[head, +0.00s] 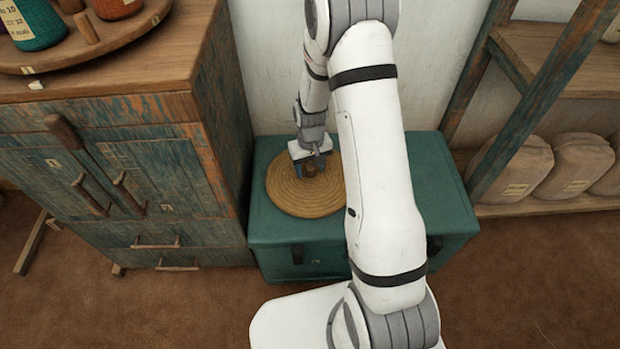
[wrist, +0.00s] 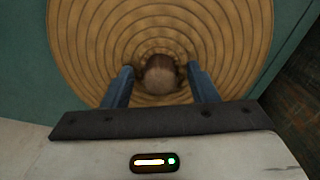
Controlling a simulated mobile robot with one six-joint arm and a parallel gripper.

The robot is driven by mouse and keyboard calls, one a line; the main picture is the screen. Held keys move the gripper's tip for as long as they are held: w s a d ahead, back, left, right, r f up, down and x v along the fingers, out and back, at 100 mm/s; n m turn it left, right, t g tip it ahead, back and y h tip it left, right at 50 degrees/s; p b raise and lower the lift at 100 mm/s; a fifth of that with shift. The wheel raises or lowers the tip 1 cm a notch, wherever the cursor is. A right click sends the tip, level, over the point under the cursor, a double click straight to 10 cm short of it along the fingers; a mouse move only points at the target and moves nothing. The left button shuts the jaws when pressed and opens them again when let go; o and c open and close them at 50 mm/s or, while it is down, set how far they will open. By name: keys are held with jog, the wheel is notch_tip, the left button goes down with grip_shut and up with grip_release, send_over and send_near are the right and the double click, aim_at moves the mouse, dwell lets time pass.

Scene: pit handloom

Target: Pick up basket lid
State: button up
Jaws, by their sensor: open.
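The basket lid (head: 290,195) is a round, coiled straw-coloured disc lying flat on a teal chest. It fills much of the wrist view (wrist: 90,50), with a brown knob (wrist: 160,75) at its middle. My gripper (head: 313,168) is over the lid's middle, pointing down. In the wrist view its two blue fingers (wrist: 160,85) are open, one on each side of the knob. A gap seems to show between each finger and the knob. My arm hides the lid's right edge in the head view.
The teal chest (head: 445,205) stands against the wall. A worn wooden cabinet (head: 150,160) is close on the left, with a round tray (head: 100,35) on top. Shelves with several sacks (head: 570,165) stand on the right. The brown floor in front is clear.

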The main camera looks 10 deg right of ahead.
jog(key=shift+c, duration=0.2)
jog(key=c, duration=1.1)
jog(key=shift+r, duration=0.15)
